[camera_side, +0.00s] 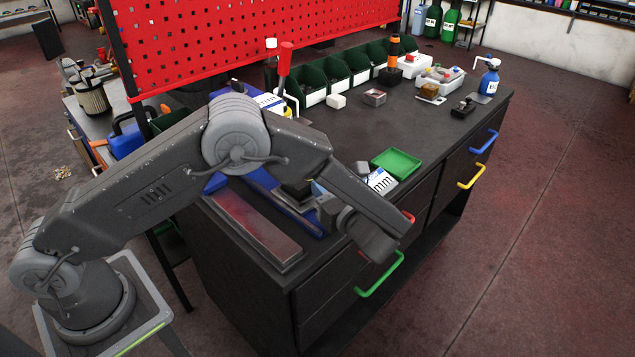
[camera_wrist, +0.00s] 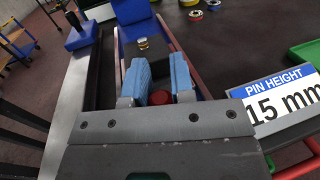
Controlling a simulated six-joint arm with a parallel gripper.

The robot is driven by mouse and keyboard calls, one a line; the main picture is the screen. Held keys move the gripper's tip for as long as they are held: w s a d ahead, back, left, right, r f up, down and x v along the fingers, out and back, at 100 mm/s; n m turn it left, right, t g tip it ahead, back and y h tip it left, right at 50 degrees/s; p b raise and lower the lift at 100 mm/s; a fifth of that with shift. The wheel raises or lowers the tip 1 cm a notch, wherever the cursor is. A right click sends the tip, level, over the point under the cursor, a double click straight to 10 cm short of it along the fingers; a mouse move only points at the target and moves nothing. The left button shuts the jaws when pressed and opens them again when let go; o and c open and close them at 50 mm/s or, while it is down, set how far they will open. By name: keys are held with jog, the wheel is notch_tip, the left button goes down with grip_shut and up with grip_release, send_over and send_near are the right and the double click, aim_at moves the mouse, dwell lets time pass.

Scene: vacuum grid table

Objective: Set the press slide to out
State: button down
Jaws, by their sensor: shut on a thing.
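The press slide is a dark block (camera_wrist: 158,62) in a blue-sided channel (camera_wrist: 122,50), seen in the wrist view. A small brass-and-silver piece (camera_wrist: 142,43) sits on its far part. A red knob (camera_wrist: 160,97) is at its near end. My gripper (camera_wrist: 160,80) has its two blue fingertips on either side of this knob and is shut on it. In the side view my gripper (camera_side: 322,203) is low at the near end of the blue press base (camera_side: 268,188). My arm and wrist hide the knob and most of the slide there.
A long metal bar (camera_side: 243,224) lies left of the press. A "PIN HEIGHT 15 mm" sign (camera_wrist: 280,98) and a green tray (camera_side: 397,163) stand close to the right. Green bins (camera_side: 312,82) line the back. The table's middle is mostly clear.

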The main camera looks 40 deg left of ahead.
jog(key=shift+d, duration=0.3)
jog(key=c, duration=1.3)
grip_release()
jog(key=o, duration=0.3)
jog(key=v, duration=1.3)
jog(key=shift+s+d, duration=0.2)
jog(key=shift+d, duration=0.15)
